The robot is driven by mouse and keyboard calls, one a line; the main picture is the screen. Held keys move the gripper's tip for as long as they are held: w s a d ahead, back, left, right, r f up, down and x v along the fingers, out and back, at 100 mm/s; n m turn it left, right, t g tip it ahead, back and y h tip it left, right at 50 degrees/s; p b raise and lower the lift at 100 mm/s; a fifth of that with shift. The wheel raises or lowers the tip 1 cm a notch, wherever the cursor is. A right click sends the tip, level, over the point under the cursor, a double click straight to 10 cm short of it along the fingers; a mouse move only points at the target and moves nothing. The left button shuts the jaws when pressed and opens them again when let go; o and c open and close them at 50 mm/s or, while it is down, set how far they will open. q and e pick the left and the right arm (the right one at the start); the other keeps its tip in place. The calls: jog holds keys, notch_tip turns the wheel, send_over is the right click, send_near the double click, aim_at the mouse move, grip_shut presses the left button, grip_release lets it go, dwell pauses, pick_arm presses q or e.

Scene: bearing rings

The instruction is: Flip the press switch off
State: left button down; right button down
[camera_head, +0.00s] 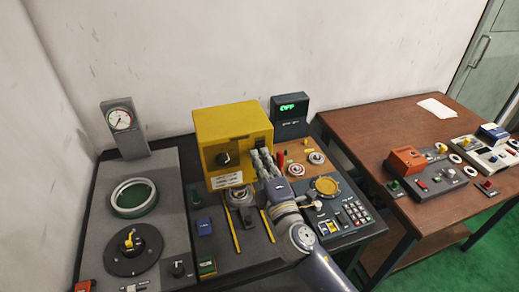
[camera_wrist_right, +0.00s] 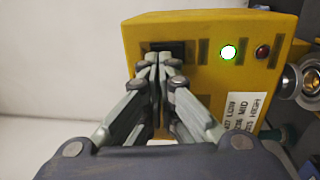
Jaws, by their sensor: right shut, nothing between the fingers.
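My left gripper is not in view.
A dark display (camera_head: 290,115) behind the box reads OFF in green. A lit lamp (camera_wrist_right: 228,52) and a red lamp (camera_wrist_right: 262,52) sit beside the switch. A gauge (camera_head: 122,125) stands left. A keypad panel (camera_head: 340,222) lies right, before a brown table (camera_head: 380,130).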

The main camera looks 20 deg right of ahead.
jog(key=shift+w, duration=0.7)
jog(key=shift+r, duration=0.1)
jog(key=shift+w+r, duration=0.2)
jog(key=shift+w, duration=0.1)
jog(key=shift+s, duration=0.15)
jog(key=shift+f, duration=0.1)
